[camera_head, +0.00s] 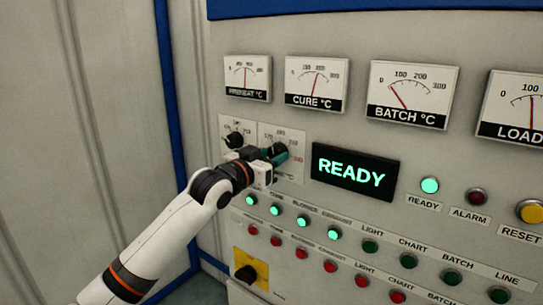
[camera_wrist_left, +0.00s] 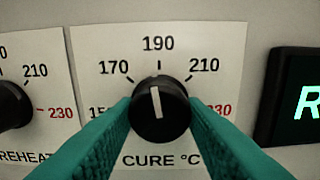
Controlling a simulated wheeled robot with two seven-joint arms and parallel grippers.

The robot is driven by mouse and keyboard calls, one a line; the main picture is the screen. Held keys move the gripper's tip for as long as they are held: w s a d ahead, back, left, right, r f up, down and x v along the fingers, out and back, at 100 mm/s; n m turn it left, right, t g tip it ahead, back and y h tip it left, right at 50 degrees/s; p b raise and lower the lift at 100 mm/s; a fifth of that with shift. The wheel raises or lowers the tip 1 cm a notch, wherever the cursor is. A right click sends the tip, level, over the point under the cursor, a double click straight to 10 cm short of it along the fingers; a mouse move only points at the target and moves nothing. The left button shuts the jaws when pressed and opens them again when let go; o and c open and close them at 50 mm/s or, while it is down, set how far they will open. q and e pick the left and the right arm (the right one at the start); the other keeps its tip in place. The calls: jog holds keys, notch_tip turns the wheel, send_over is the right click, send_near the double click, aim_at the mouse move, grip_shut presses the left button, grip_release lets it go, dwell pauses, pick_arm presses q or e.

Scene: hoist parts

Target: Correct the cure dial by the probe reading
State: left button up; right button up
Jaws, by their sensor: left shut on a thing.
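The black cure dial (camera_wrist_left: 160,112) is on a white plate marked 150 to 230, with 230 in red. Its white pointer line stands nearly upright, a little left of the 190 mark. My left gripper (camera_wrist_left: 160,125) is shut on the cure dial, one green finger on each side. In the head view my left gripper (camera_head: 279,153) covers most of the dial. The cure meter (camera_head: 316,84) above has its red needle near upright, leaning slightly right. The batch meter (camera_head: 412,95) has its needle tilted left, at about the 50 region. My right gripper is not in view.
The preheat dial (camera_head: 234,140) sits just left of the cure dial. A lit READY display (camera_head: 352,175) is to its right. Rows of lamps and buttons (camera_head: 303,220) lie below, with a yellow-plated switch (camera_head: 248,272) at lower left.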

pick_arm(q)
jog(key=n+p, duration=0.1)
jog(key=n, duration=0.3)
jog(key=shift+n+p, duration=1.05)
jog(key=shift+n, duration=0.95)
jog(key=o, duration=1)
jog(key=shift+s, duration=0.1)
jog(key=b+v, duration=0.5)
jog(key=v, duration=0.6)
jog(key=shift+s+a, duration=0.25)
jog(key=shift+s, duration=0.05)
